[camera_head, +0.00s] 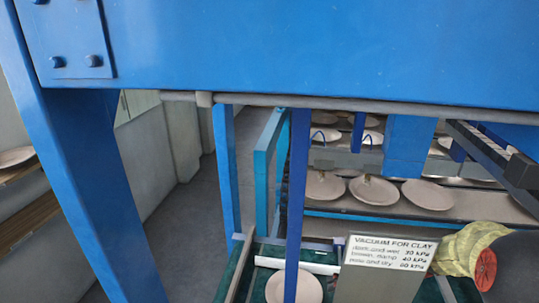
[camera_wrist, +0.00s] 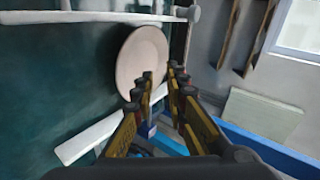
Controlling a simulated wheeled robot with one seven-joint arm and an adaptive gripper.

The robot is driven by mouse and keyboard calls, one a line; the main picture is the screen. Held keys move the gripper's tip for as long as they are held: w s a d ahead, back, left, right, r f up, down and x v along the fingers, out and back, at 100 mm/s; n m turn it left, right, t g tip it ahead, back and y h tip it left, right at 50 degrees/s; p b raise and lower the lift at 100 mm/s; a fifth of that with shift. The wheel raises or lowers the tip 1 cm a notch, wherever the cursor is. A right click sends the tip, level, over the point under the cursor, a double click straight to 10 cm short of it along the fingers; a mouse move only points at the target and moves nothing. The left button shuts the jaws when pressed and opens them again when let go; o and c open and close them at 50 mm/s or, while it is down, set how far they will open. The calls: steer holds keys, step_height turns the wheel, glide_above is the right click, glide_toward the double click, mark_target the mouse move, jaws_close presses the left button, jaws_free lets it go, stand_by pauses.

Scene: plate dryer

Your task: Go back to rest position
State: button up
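My gripper (camera_wrist: 160,74) shows in the wrist view with its two black and yellow fingers apart and nothing between them. A pale round plate (camera_wrist: 142,50) lies past the fingertips on a dark green surface (camera_wrist: 50,75). The plate appears apart from the fingers. In the head view, a pale plate (camera_head: 295,287) sits low on a green-edged stand, partly hidden by a blue post. I cannot make out my gripper in the head view.
A blue beam (camera_head: 300,50) and blue posts (camera_head: 105,190) cross the head view. Several plates (camera_head: 374,190) sit on racks behind. A vacuum sign (camera_head: 388,255) stands at the front, beside a mottled yellow object (camera_head: 462,252). Grey floor (camera_head: 190,235) is clear at left.

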steer(key=s+a+r+n+t+h, duration=0.1)
steer(key=s+a+r+h, duration=0.2)
steer(key=s+r, duration=0.35)
steer(key=s+a+r+n+h, duration=0.2)
steer(key=s+a+r, duration=0.2)
steer(key=r, duration=0.5)
steer(key=s+d+h, duration=0.1)
steer(key=s, duration=0.2)
steer(key=s+d+m+t+h, duration=0.1)
steer(key=s+d+h, duration=0.1)
steer(key=s, duration=0.1)
steer(key=s+d+t+h, duration=0.1)
steer(key=s+h, duration=0.1)
steer(key=s, duration=0.2)
steer(key=shift+d+m, duration=0.2)
steer(key=shift+m, duration=0.1)
steer(key=shift+s+d+f+h, duration=0.15)
steer(key=shift+s+d+h, duration=0.15)
steer(key=shift+d+h, duration=0.15)
